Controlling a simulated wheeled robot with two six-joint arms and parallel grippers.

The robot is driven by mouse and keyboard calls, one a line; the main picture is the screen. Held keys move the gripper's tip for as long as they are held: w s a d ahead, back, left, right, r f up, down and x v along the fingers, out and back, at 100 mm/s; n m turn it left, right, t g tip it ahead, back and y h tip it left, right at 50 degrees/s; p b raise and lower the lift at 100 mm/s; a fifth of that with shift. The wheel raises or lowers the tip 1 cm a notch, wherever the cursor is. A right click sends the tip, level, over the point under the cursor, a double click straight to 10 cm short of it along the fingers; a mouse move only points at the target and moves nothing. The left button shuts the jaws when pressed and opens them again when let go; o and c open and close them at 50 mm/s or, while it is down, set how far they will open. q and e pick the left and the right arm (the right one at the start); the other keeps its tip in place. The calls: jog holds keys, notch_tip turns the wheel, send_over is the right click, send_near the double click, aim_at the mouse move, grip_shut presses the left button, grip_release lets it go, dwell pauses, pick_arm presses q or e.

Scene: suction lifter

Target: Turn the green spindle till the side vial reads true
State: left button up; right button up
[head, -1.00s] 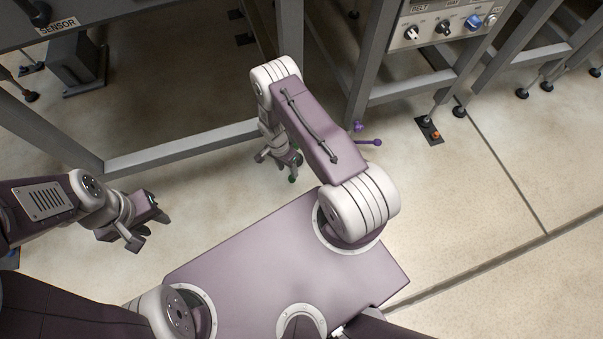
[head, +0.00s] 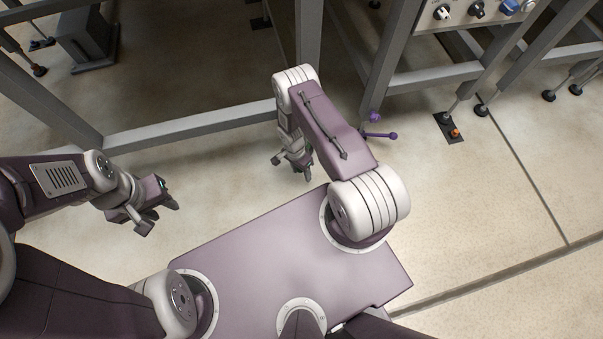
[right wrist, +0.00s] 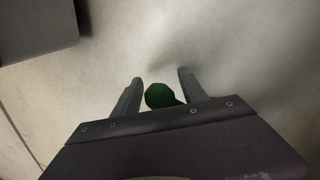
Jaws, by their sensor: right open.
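A dark green rounded knob (right wrist: 160,96), which looks like part of the green spindle, shows in the right wrist view between the fingers of my right gripper (right wrist: 160,77). The fingers are open on either side of it, with a visible gap at the left finger and at the right finger. In the head view my right gripper (head: 292,169) hangs below my forearm, and the green knob is hidden there. My left gripper (head: 161,216) is open and empty above the floor at the left. The side vial is not visible in any view.
A purple spindle with ball-ended handles (head: 378,135) stands right of my right forearm. A grey frame beam (head: 190,133) runs behind my right gripper. A knob panel (head: 475,12) is at the top right. Pale floor (head: 480,210) is clear at the right.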

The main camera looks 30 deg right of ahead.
grip_shut()
dwell(1.3)
